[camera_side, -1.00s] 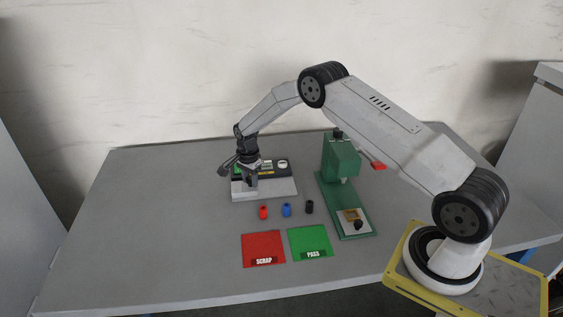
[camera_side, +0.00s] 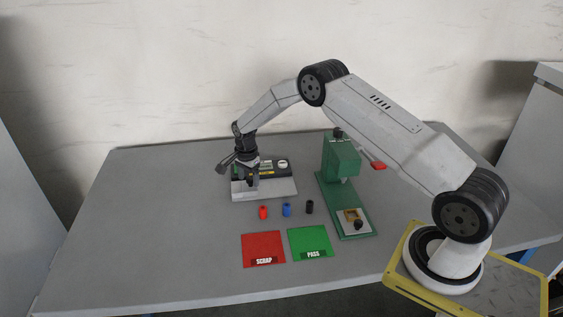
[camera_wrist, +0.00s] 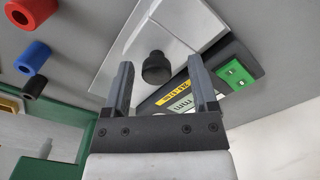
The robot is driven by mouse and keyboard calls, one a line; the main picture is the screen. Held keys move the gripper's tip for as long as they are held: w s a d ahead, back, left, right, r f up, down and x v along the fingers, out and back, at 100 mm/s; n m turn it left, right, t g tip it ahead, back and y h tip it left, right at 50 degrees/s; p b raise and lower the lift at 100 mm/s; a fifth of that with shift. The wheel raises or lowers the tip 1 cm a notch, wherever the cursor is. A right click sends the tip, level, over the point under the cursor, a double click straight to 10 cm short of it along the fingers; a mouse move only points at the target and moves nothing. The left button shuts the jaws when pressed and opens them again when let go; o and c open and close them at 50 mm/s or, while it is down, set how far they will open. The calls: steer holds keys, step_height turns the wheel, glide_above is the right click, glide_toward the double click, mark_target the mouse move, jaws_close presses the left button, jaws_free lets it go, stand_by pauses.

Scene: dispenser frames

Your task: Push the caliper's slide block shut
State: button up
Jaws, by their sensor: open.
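The caliper (camera_side: 283,188) is a light grey plate with a dark display strip along its back, on the left half of the table. In the wrist view its pale plate (camera_wrist: 178,22) carries a round black knob (camera_wrist: 156,67); I cannot tell whether this knob belongs to the slide block. A yellow label (camera_wrist: 172,99) and a green panel (camera_wrist: 235,72) are on the dark strip. My gripper (camera_wrist: 161,62) is open, with one finger on each side of the knob in the picture; I cannot tell contact. In the side view my gripper (camera_side: 253,180) is low over the plate's left part, hiding some of it.
Red (camera_side: 263,212), blue (camera_side: 286,210) and black (camera_side: 309,207) bushings stand in front of the caliper. A green press (camera_side: 341,160) stands to the right. A red SCRAP pad (camera_side: 263,247) and green PASS pad (camera_side: 310,240) lie nearer the front. The left table is clear.

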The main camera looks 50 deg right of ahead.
mark_target(249, 180)
steer(key=shift+r, duration=3.6)
steer(key=shift+s+a+r+n, duration=0.25)
steer(key=shift+a+r+n, duration=0.05)
steer(key=shift+r, duration=0.05)
steer(key=s+a+r+n+t, duration=0.1)
steer(key=s+a+r+n, duration=0.3)
steer(key=s+n, duration=0.15)
steer(key=s+a+r+n, duration=0.3)
steer(key=s+r+n, duration=0.1)
steer(key=s, duration=0.2)
steer(key=s+a+n+t, duration=0.1)
steer(key=s+a+n, duration=0.3)
steer(key=s, duration=1.2)
steer(key=r+n, duration=0.1)
steer(key=n, duration=0.3)
steer(key=shift+a+t, duration=0.15)
steer(key=shift+t, duration=0.15)
